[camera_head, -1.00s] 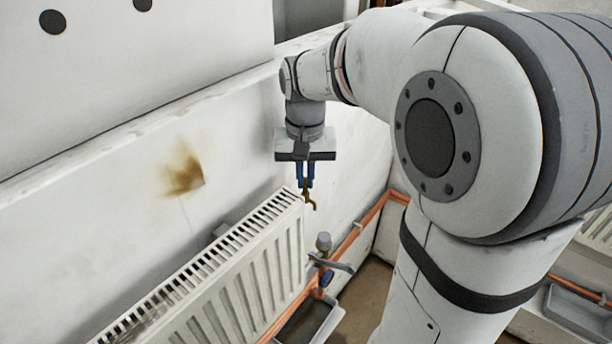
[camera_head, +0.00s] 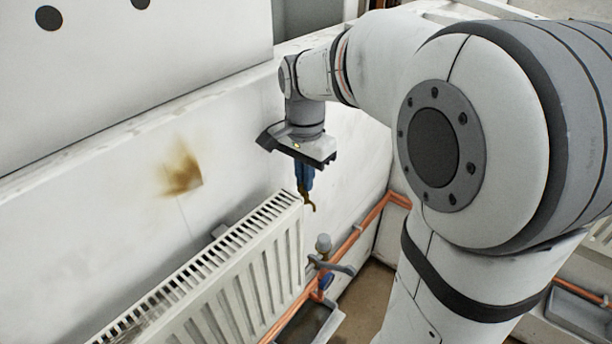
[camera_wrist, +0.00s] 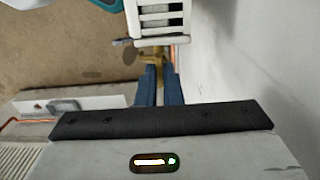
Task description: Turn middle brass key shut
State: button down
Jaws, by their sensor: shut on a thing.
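The brass key (camera_head: 308,201) is at the upper right end of the white radiator (camera_head: 230,262). My gripper (camera_head: 304,190) points down onto it from above, and its blue fingers are shut on the key's upper part. The key's lower curved end shows below the fingers. In the wrist view the brass key (camera_wrist: 128,60) shows just beyond the blue fingertips (camera_wrist: 157,68), against the end of the radiator (camera_wrist: 160,22). The fingers hide where they grip, and I cannot tell how far the key is turned.
A valve with a grey cap (camera_head: 323,243) and lever stands below the radiator's end. A copper pipe (camera_head: 352,238) runs along the wall, with a grey tray (camera_head: 308,322) on the floor. A brown stain (camera_head: 182,175) marks the wall. Open floor shows in the wrist view.

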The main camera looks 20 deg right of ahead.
jog(key=shift+r, duration=0.1)
dwell(0.4)
jog(key=c, duration=1.9)
grip_release()
jog(key=shift+a, duration=0.1)
jog(key=shift+r, duration=0.1)
notch_tip(320, 180, up, 8)
jog(key=shift+f+b, duration=0.2)
jog(key=shift+b, duration=0.1)
jog(key=s+f+n+t, duration=0.1)
jog(key=s+f+n, duration=0.2)
jog(key=s, duration=0.2)
jog(key=s+f+n+t, duration=0.1)
jog(key=s+f+n, duration=0.3)
jog(key=s+d+f+n+t, duration=0.1)
jog(key=s+f+n, duration=0.2)
jog(key=s, duration=0.2)
jog(key=shift+s+f+n, duration=0.35)
jog(key=shift+n, duration=0.05)
